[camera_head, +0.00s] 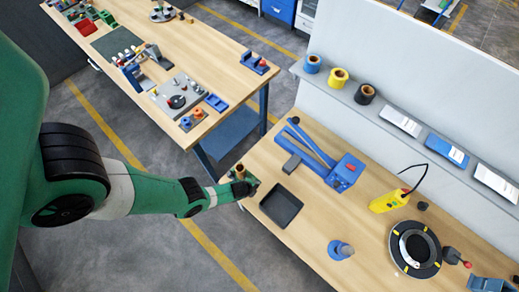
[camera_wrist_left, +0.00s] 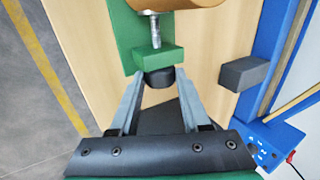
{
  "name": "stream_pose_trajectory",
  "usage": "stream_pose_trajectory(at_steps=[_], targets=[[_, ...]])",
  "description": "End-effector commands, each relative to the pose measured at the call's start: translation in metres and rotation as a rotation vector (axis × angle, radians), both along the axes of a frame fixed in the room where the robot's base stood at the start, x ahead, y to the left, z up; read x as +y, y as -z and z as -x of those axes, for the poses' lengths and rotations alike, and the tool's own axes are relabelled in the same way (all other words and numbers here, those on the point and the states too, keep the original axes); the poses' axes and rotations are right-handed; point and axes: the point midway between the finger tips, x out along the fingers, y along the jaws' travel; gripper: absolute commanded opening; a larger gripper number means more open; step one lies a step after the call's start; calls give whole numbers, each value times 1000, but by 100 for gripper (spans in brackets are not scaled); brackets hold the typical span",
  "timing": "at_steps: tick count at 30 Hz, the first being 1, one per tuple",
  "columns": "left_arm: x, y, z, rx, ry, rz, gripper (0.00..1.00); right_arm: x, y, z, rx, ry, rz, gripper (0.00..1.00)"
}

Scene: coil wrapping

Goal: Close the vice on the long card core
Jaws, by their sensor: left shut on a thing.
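The green vice (camera_wrist_left: 127,30) stands at the near left edge of the right-hand workbench; it is small in the head view (camera_head: 252,182). The card core (camera_wrist_left: 185,4) shows as a brown piece at the top edge of the wrist view and as a small brown cylinder in the head view (camera_head: 239,169). A silver screw (camera_wrist_left: 155,30) runs from beside the core through a green block to a black knob (camera_wrist_left: 159,78). My left gripper (camera_wrist_left: 160,82) is shut on the knob, a finger on each side. Contact between jaw and core is cut off. My right gripper is not in view.
A blue lever tool (camera_head: 345,172), a grey block (camera_head: 291,163) and a dark tray (camera_head: 281,206) lie close to the vice. A yellow device (camera_head: 389,201) and a black ring (camera_head: 415,249) are farther right. Another bench (camera_head: 210,55) stands behind, across an aisle.

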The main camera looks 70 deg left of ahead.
Motion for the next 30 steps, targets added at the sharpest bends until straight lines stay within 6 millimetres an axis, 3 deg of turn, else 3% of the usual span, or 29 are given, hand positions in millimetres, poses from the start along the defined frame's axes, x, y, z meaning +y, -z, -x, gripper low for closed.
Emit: stream_pose_trajectory(at_steps=[2,15,19,24,30], targets=[[2,-7,-3,41,-4,28,11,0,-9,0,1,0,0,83],[2,-2,-4,131,1,85,11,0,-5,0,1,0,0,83],[6,0,-9,202,-4,129,11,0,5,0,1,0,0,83],[7,4,-12,358,-2,230,11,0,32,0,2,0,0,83],[6,-3,-10,400,1,256,11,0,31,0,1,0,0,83]])
